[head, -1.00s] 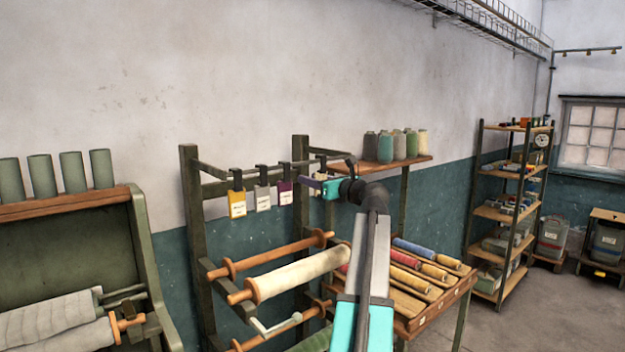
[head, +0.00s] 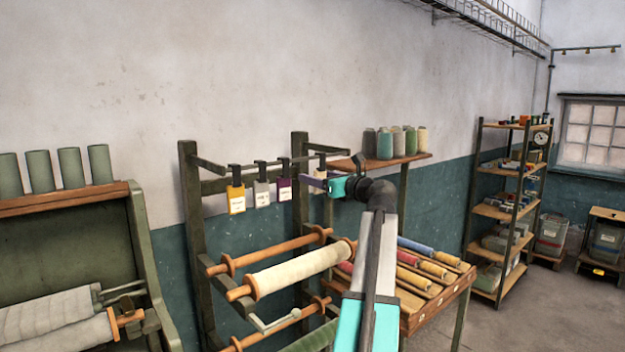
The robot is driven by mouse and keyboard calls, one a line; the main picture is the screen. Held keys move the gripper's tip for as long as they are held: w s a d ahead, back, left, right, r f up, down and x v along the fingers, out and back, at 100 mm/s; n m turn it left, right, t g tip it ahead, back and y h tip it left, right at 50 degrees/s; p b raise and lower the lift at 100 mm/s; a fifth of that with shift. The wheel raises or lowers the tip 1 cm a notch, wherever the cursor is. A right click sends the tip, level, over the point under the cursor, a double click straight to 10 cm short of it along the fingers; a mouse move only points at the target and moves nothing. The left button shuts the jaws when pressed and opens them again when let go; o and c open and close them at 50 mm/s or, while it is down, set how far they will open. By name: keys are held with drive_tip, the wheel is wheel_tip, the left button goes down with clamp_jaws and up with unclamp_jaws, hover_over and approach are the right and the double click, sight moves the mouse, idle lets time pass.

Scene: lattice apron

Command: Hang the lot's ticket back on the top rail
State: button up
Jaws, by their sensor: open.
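The top rail (head: 338,153) of the green rack carries a row of tickets on dark hooks. A yellow ticket (head: 236,199), a grey ticket (head: 262,193) and a purple ticket (head: 284,191) hang from it, spaced apart. To their right, another dark hook (head: 322,161) is at the rail, with a pale ticket below it mostly hidden by my gripper (head: 313,184). My gripper is open, its fingers pointing left at this ticket, just below the rail. I cannot tell whether the fingers touch the ticket.
Below the tickets, the rack holds a cream fabric roll (head: 298,272) on wooden spindles. A sloped table (head: 423,317) with coloured rolls stands right of it. Thread cones (head: 385,145) stand on a shelf behind my wrist. The wall above the rail is clear.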

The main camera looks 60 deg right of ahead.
drive_tip(key=b+v, duration=0.3)
drive_tip(key=v, duration=0.8)
drive_tip(key=shift+s, duration=0.2)
